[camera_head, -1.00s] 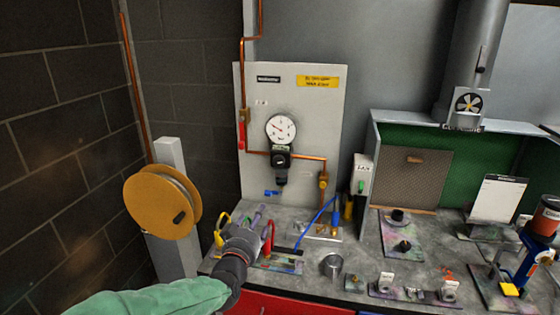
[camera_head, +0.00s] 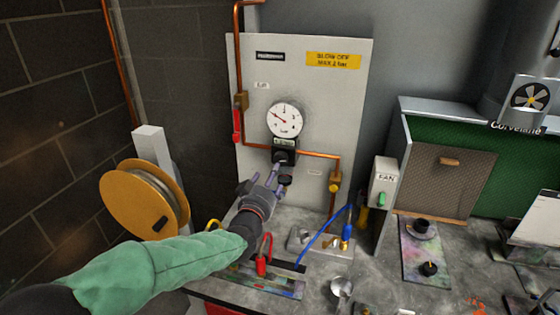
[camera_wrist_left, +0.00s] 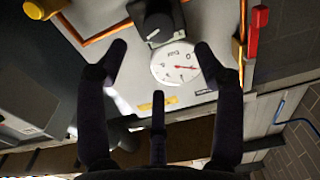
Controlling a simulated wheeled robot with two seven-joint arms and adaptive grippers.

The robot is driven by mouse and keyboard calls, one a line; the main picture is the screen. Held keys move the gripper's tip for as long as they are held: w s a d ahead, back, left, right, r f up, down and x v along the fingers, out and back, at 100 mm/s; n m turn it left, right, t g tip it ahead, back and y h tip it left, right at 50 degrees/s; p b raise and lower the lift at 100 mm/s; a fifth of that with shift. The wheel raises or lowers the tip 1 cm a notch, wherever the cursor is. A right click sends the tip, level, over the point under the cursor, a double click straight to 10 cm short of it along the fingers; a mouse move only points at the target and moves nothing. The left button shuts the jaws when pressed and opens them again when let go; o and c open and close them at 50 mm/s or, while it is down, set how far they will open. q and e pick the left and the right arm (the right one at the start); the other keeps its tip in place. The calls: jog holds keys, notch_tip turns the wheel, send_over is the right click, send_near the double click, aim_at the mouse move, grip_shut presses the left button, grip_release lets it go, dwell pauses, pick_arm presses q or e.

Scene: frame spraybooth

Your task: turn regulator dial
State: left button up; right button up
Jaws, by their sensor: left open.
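The regulator (camera_head: 284,156) is a black block on the pale panel, below a round white pressure gauge (camera_head: 284,119). A dark dial (camera_head: 285,180) shows at its lower end, partly covered by my fingers. My left gripper (camera_head: 268,183) is open, just below and left of the regulator; contact cannot be told. In the left wrist view, the black dial (camera_wrist_left: 158,28) has a white mark and sits between and beyond the open fingers (camera_wrist_left: 161,50). The gauge (camera_wrist_left: 176,63) also shows there. My right gripper is out of view.
A copper pipe (camera_head: 312,154) runs right to a brass valve (camera_head: 335,186). A red-handled valve (camera_head: 237,124) is on the left. A blue hose (camera_head: 320,236) and red tool (camera_head: 263,259) lie below, and a fan switch box (camera_head: 384,184) stands right.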

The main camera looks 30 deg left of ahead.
aim_at(279, 160)
pick_arm(q)
jog(key=b+x, duration=0.1)
jog(key=x, duration=0.8)
jog(key=c, duration=1.1)
